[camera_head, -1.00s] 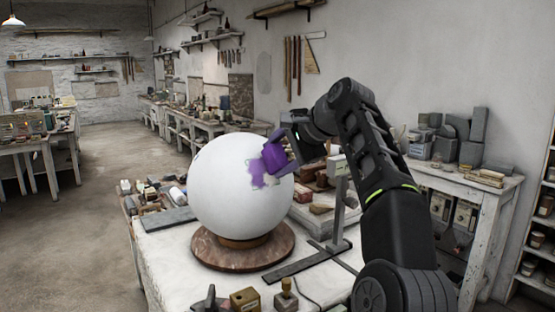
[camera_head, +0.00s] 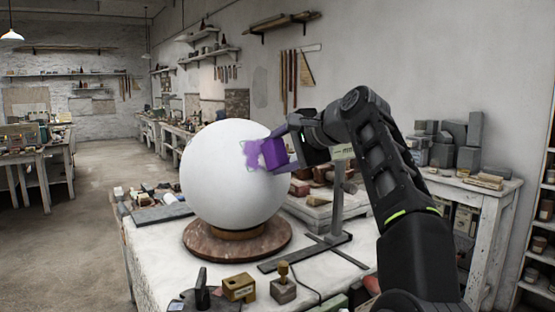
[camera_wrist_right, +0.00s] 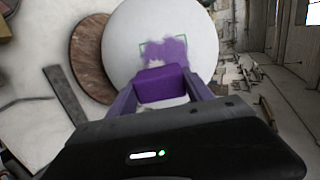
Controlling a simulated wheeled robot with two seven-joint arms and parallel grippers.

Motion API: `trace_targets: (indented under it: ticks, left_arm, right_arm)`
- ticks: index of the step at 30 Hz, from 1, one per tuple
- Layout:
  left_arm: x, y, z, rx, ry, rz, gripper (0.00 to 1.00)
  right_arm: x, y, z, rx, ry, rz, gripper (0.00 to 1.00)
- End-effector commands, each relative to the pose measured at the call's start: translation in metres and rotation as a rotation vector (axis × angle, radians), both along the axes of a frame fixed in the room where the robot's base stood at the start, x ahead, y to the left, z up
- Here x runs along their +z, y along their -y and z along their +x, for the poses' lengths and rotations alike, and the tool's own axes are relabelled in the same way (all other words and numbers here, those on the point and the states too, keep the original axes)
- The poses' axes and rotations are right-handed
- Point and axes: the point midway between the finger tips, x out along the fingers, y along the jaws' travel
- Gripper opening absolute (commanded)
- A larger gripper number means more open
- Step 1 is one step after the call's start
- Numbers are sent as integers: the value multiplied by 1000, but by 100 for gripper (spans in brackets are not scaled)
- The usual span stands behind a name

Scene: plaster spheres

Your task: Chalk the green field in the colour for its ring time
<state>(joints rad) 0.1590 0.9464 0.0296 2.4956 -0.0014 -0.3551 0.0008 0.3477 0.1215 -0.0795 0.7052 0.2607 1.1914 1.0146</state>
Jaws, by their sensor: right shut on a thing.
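A large white plaster sphere (camera_head: 228,180) rests on a round brown wooden base (camera_head: 236,243) on the white table. My right gripper (camera_head: 280,152) is shut on a purple chalk block (camera_head: 272,153) at the sphere's right side. In the right wrist view the gripper (camera_wrist_right: 162,88) holds the purple block (camera_wrist_right: 160,85) against or very near the sphere (camera_wrist_right: 135,40). The patch also shows in the head view (camera_head: 252,153). My left gripper is not in view.
A grey metal stand (camera_head: 338,205) stands right of the sphere, under my right arm. Small wooden blocks (camera_head: 240,287) lie at the table's front. Grey blocks (camera_head: 455,145) are stacked on a side table at right. The floor at left is clear.

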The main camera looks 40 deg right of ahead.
Motion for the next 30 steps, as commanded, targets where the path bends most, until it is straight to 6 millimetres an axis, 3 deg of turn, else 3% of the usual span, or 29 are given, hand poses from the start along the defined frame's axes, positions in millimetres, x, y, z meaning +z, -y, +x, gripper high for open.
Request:
trace_targets:
  ticks: [30]
  left_arm:
    - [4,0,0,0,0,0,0]
  right_arm:
    - [-3,0,10,0,0,-1,12]
